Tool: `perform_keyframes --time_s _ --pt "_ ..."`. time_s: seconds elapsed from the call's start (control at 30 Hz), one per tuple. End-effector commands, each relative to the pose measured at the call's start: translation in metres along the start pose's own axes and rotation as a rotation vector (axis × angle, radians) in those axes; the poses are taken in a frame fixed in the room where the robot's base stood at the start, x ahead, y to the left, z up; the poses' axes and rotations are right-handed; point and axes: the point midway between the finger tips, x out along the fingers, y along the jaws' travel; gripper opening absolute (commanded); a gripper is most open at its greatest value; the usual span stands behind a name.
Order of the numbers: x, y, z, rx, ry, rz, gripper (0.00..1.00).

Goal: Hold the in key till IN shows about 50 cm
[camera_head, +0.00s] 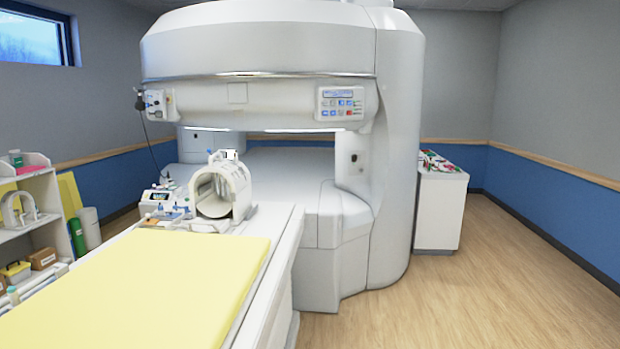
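A control panel (340,102) with a small display at its top and several keys is on the front right of the magnet's upper part (255,45). The keys are grey, blue and one red; their labels and the display's reading are too small to read, so I cannot tell which is the in key. The patient table (285,240), with a yellow pad (150,285), runs from the lower left toward the magnet gap. A white open-ended coil (222,190) stands at its far end. My gripper is not in view.
A white shelf unit (35,215) with boxes and bottles stands at the left. A small console (160,198) is beside the coil. A white cabinet (440,210) with coloured items stands right of the magnet. The wood floor at the right (480,290) is clear.

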Motion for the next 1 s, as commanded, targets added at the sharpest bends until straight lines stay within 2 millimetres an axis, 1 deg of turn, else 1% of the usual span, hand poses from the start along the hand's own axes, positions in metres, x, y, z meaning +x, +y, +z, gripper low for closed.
perform_keyframes --time_s 0.47,1.0 --pt "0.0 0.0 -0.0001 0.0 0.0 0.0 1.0" --pt "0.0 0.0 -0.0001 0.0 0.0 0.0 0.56"
